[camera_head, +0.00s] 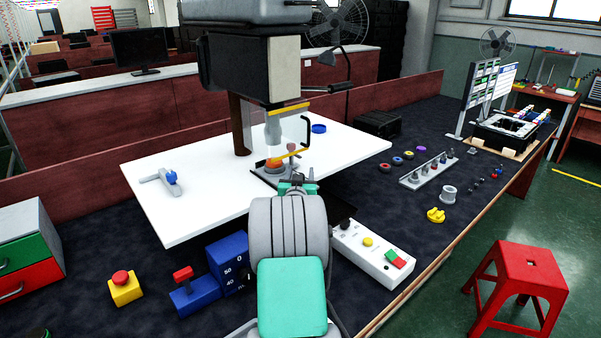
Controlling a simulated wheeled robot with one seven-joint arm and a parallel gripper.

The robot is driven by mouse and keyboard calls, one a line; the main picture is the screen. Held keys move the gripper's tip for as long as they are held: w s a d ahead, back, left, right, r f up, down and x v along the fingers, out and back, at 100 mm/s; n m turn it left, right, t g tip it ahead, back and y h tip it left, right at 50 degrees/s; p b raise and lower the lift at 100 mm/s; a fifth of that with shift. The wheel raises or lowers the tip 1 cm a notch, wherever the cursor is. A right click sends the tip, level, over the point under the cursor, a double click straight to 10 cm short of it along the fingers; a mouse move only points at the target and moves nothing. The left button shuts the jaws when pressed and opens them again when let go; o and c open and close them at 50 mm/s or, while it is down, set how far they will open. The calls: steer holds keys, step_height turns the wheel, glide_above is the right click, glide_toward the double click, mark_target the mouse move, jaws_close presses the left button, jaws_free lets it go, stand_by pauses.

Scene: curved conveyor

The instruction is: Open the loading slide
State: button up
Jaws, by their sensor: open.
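A dark machine head (265,55) stands over a white table (175,215). Below it is a clear guard with yellow edges and a black handle (306,131). A small dark slide plate (258,168) lies on the white table under the guard, with an orange round part (273,165) on it; I take this plate for the loading slide. My gripper (298,186) is open at the near right end of this plate. My arm hides the area just behind it, and I cannot tell whether the fingers touch the plate.
A control box (370,250) with coloured buttons lies right of my arm. Blue blocks (228,262) and a yellow emergency-stop box (125,287) lie to the left. A grey tool (165,181) rests on the white table. A red stool (517,285) stands on the floor at right.

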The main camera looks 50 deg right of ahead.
steer(key=shift+c, duration=0.4)
jaws_close()
stand_by(1.0)
